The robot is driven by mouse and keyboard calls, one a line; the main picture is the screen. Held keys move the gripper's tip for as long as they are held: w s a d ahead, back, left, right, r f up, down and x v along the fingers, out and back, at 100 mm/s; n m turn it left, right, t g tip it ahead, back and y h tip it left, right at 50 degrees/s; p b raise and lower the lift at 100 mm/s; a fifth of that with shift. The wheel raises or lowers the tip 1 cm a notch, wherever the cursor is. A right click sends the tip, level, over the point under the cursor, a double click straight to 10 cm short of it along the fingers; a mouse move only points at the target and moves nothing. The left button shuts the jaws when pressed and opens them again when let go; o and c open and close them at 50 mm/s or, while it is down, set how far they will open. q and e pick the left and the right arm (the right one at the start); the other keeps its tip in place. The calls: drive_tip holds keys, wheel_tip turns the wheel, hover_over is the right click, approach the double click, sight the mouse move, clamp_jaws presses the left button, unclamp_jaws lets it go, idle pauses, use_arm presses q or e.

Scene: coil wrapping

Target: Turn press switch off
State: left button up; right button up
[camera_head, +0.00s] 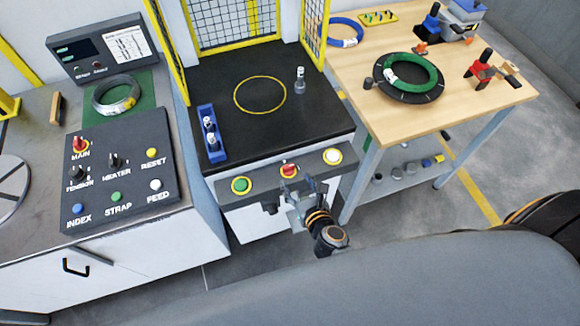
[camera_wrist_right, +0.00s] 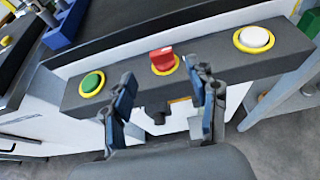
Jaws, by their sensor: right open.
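The press front panel (camera_head: 262,177) carries a green button (camera_head: 241,185), a red rotary switch (camera_head: 289,170) in the middle and a white button (camera_head: 332,156). In the right wrist view the red switch (camera_wrist_right: 163,61) sits on a yellow ring, between and beyond my fingertips, with the green button (camera_wrist_right: 92,82) to the left and the white button (camera_wrist_right: 254,38) to the right. My right gripper (camera_head: 297,188) is open, with its fingers just in front of the panel below the red switch; it also shows in the right wrist view (camera_wrist_right: 162,85). It appears apart from the switch. My left gripper is not in view.
The black press table (camera_head: 250,130) holds a blue holder (camera_head: 211,135) and a small metal post (camera_head: 300,80). A control panel (camera_head: 120,165) with several knobs stands left. A wooden table (camera_head: 440,95) with a green coil (camera_head: 410,73) stands right. Floor shows between press and wooden table.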

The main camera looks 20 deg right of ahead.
sight(289, 168)
drive_tip(key=x, duration=0.6)
drive_tip(key=shift+w+f+b, duration=0.15)
drive_tip(key=shift+b, duration=0.2)
drive_tip(key=shift+w+f, duration=0.2)
drive_tip(key=shift+w, duration=0.3)
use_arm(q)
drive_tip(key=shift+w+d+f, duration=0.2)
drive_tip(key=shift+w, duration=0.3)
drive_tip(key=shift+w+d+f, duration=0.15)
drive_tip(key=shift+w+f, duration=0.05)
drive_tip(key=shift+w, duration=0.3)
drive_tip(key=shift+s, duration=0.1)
use_arm(e)
drive_tip(key=shift+c, duration=1)
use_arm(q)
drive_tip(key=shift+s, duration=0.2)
use_arm(e)
drive_tip(key=c, duration=0.9)
